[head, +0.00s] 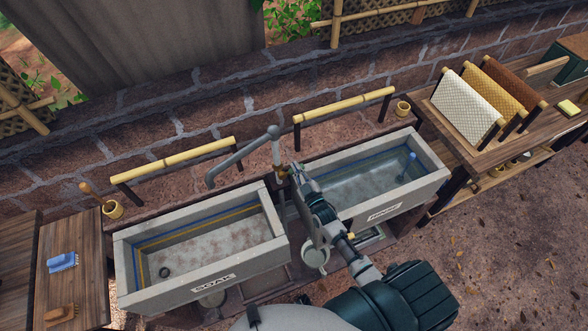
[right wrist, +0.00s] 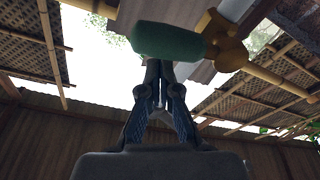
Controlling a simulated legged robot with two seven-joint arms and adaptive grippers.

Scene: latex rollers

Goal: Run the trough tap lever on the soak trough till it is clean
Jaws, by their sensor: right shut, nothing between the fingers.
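The soak trough (head: 205,285) is the grey stone basin on the left, labelled SOAK. Blue and yellow lines run around its inside, and its floor looks mottled. A grey tap spout (head: 240,153) arches over its back right corner; I make out no stream from it. The tap's brass body (head: 281,174) stands between the troughs. In the right wrist view, the lever's green grip (right wrist: 168,42) and brass part (right wrist: 228,50) are just beyond the fingertips. My right gripper (head: 298,170) is shut and empty beside the tap; its fingertips (right wrist: 160,65) look close to the green grip, contact unclear. My left gripper is out of view.
The rinse trough (head: 430,165) on the right holds water and a blue-handled item (head: 408,165). Bamboo rails (head: 345,105) stand behind both troughs.

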